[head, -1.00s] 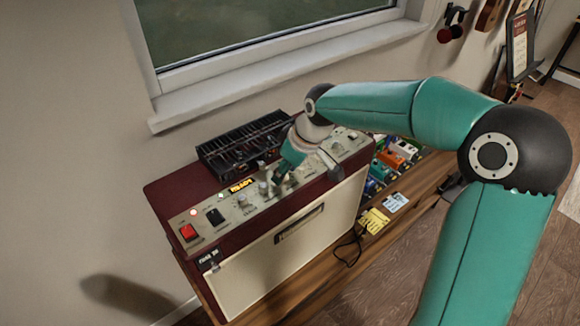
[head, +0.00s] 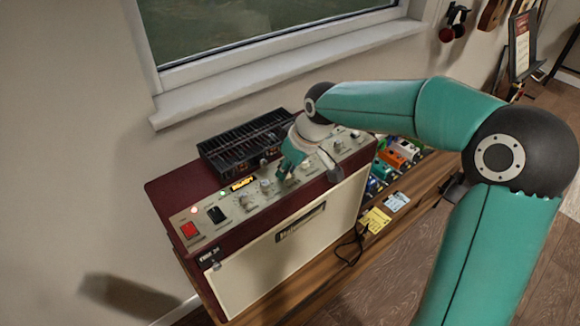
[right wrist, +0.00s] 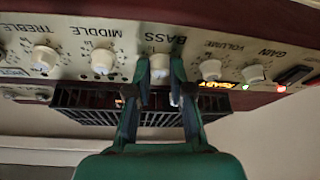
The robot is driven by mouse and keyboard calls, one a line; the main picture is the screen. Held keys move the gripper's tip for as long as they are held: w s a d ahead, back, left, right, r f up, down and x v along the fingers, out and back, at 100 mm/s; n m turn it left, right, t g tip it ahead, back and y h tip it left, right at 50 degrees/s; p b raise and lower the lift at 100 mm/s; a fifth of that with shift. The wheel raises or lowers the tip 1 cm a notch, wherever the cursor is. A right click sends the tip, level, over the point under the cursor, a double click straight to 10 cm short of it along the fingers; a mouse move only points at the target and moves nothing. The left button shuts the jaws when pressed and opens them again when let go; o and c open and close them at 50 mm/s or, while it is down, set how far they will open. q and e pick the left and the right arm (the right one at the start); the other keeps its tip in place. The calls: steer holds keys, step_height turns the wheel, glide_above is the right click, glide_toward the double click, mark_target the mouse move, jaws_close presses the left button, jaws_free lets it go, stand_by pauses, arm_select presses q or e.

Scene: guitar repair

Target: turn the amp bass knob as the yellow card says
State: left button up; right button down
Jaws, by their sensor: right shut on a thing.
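The amp (head: 285,245) has a maroon case, a cream front and a sloped silver control panel. My right gripper (head: 285,173) reaches down onto the middle of this panel. In the right wrist view, the panel is upside down and the white bass knob (right wrist: 160,66) sits under the label BASS. My right gripper (right wrist: 160,72) has one finger on each side of this knob and is shut on it. The fingers hide part of its scale. The yellow card (head: 375,220) lies on the bench right of the amp; its writing is too small to read. My left gripper is not in view.
The middle knob (right wrist: 103,61) and volume knob (right wrist: 210,69) stand close on either side of the fingers. A black slotted unit (head: 245,142) sits on the amp's back. A pale blue card (head: 396,202) and several coloured pedals (head: 392,160) are on the wooden bench.

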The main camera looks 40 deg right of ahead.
steer(key=m+h+b, duration=0.1)
steer(key=m+b, duration=0.1)
steer(key=m+h+b, duration=0.1)
steer(key=m+b, duration=0.1)
steer(key=m, duration=0.1)
steer(key=shift+w+a+f, duration=0.1)
steer(key=shift+a+f, duration=0.05)
steer(key=m+h+b, duration=0.1)
steer(key=m, duration=0.1)
steer(key=m+b, duration=0.1)
steer(key=m, duration=0.2)
steer(key=shift+a+h+b, duration=0.15)
steer(key=shift+h+b, duration=0.25)
steer(key=m+g+h, duration=0.1)
steer(key=m, duration=0.2)
steer(key=shift+w+m+b, duration=0.15)
steer(key=shift+m+b, duration=0.15)
steer(key=shift+b, duration=0.1)
steer(key=shift+a+r+m+g+h, duration=0.15)
steer(key=shift+m+g, duration=0.25)
steer(key=shift+m, duration=0.45)
steer(key=shift+d+r+m+g+h, duration=0.15)
steer(key=shift+m+g, duration=0.25)
steer(key=shift+m, duration=0.45)
steer(key=shift+a+f, duration=0.1)
steer(key=c, duration=1)
jaws_free()
steer(key=shift+c, duration=0.2)
